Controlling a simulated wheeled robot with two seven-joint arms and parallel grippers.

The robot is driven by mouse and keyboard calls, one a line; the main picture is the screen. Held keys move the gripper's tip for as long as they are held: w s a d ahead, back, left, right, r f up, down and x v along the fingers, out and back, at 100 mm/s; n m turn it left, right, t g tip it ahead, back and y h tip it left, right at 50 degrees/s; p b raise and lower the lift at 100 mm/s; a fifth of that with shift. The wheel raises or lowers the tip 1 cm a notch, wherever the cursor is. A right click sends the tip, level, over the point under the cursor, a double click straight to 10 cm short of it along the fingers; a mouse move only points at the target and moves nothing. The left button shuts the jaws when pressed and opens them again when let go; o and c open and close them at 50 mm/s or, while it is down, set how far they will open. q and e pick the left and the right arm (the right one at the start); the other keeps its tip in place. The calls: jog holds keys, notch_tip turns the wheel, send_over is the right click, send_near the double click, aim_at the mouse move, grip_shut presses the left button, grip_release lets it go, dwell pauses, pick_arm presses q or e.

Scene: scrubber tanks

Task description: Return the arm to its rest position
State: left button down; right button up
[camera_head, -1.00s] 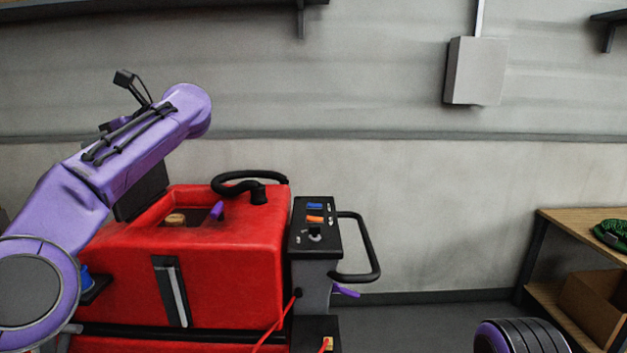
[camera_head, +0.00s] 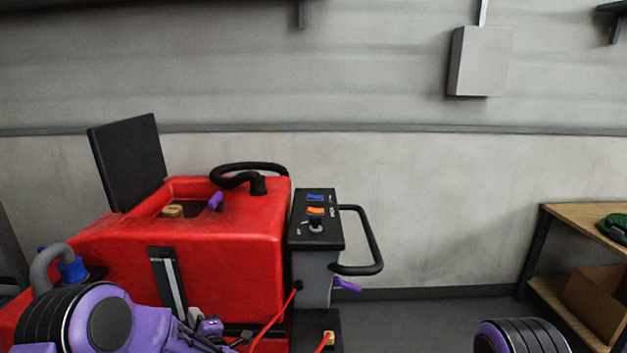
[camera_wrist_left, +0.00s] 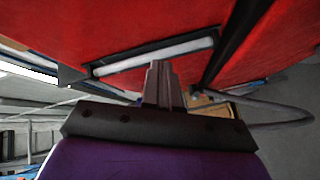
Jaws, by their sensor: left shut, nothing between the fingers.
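My left arm (camera_head: 105,320) is folded low at the bottom left of the head view, in front of the red scrubber (camera_head: 225,255). My left gripper (camera_wrist_left: 162,75) shows in the left wrist view with its fingers together and nothing between them. It points toward the red body near the scrubber's white level strip (camera_wrist_left: 155,53). I cannot tell whether it touches the body. The scrubber's black lid (camera_head: 128,160) stands open. Part of my right arm (camera_head: 520,338) shows at the bottom right edge; its gripper is out of view.
The control panel (camera_head: 315,220) and black handle loop (camera_head: 372,240) are on the scrubber's right side. A red cable (camera_head: 275,325) hangs in front. A wooden shelf (camera_head: 575,217) with a cardboard box (camera_head: 598,300) stands at right. Floor between is clear.

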pick_arm(q)
jog(key=s+f+m+g+h, duration=0.2)
jog(key=s+f+m+h, duration=0.3)
jog(key=s+f, duration=0.7)
jog(key=s+f+m+g, duration=0.3)
jog(key=s, duration=0.7)
jog(key=s+f+m+g+h+b, duration=0.1)
jog(key=s+f, duration=0.3)
jog(key=s, duration=0.6)
jog(key=s+f+m+g+h, duration=0.1)
jog(key=s+f+m+g, duration=0.3)
jog(key=s, duration=0.6)
jog(key=shift+s+a+f+m+g+b, duration=0.2)
jog(key=shift+a+m+g+b, duration=0.1)
jog(key=shift+a+b, duration=0.05)
